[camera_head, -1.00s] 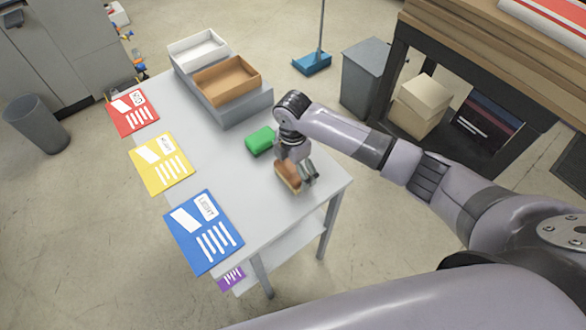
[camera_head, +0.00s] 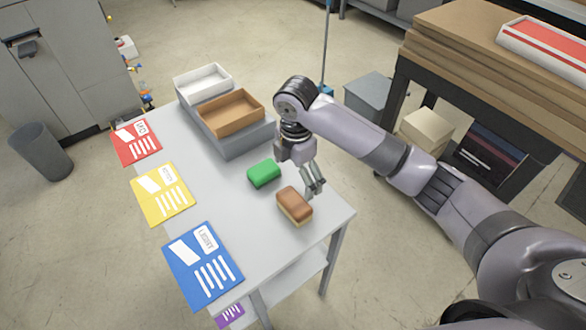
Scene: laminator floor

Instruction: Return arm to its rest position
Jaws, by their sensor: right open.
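My right arm reaches in from the right over a small grey table (camera_head: 210,190). My right gripper (camera_head: 315,188) is open and empty, just above and behind a brown block (camera_head: 294,204) with a paler underside. The block lies on the table near its right edge, apart from the fingers as far as I can see. A green block (camera_head: 264,173) lies to the left of the gripper. My left gripper is not in view.
Red (camera_head: 135,141), yellow (camera_head: 163,193) and blue (camera_head: 203,264) cards lie along the table's left side. A white tray (camera_head: 203,83) and a brown tray (camera_head: 231,113) stand at the back. A dark shelf with stacked boards (camera_head: 480,65) is at the right.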

